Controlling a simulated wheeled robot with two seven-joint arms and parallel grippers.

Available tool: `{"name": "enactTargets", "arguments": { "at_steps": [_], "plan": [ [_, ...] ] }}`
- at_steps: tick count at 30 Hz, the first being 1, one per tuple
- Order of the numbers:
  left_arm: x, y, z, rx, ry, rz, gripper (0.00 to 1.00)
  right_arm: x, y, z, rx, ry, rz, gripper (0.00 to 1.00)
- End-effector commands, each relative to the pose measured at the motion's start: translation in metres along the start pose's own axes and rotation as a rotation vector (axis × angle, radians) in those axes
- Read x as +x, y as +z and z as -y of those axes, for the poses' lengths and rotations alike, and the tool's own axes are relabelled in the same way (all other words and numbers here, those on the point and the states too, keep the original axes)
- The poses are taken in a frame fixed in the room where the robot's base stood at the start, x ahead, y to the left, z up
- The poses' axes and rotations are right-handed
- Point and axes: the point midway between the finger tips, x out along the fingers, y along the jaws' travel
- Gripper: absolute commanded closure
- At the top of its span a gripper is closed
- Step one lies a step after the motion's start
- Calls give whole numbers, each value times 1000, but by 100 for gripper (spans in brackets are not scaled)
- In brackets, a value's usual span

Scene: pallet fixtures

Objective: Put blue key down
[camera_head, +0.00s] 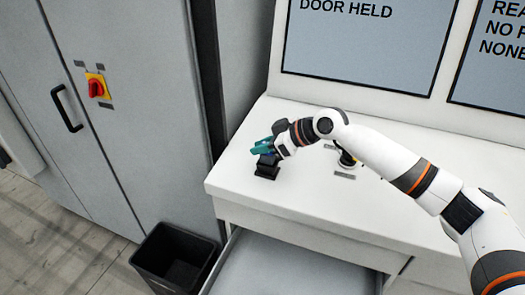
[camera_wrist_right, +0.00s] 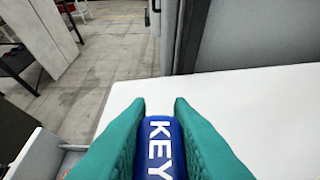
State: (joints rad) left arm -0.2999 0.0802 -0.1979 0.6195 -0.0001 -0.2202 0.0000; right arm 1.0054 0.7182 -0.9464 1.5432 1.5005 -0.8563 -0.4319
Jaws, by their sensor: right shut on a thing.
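The blue key (camera_wrist_right: 160,152) has a blue body with white letters reading KEY. In the right wrist view it sits between the two teal fingers of my right gripper (camera_wrist_right: 160,104), which is shut on it. I cannot tell whether the key touches the block. The key is mostly hidden by the fingers in the head view. My left gripper is not in view.
Two screens (camera_head: 365,45) rise at the back. A grey cabinet (camera_head: 130,130) with a red switch (camera_head: 96,88) is at left. A black bin (camera_head: 175,258) and an open drawer (camera_head: 285,268) are below.

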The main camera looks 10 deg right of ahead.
Motion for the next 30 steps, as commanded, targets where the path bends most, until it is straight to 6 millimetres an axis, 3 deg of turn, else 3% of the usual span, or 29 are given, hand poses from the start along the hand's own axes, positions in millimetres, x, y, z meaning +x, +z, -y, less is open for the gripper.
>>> {"name": "enactTargets", "arguments": {
  "at_steps": [5, 15, 16, 19, 30],
  "plan": [
    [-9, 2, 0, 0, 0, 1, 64, 12, -18, 0, 2, 1, -1, 100],
    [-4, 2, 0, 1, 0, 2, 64, 16, -23, -1, 1, 1, -1, 100],
    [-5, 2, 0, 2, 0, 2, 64, 15, -22, 0, 0, 1, -1, 77],
    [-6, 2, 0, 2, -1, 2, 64, 15, -22, 0, 0, 1, -1, 61],
    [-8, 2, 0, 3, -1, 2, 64, 11, -18, 0, 0, 0, -1, 59]
  ]
}}
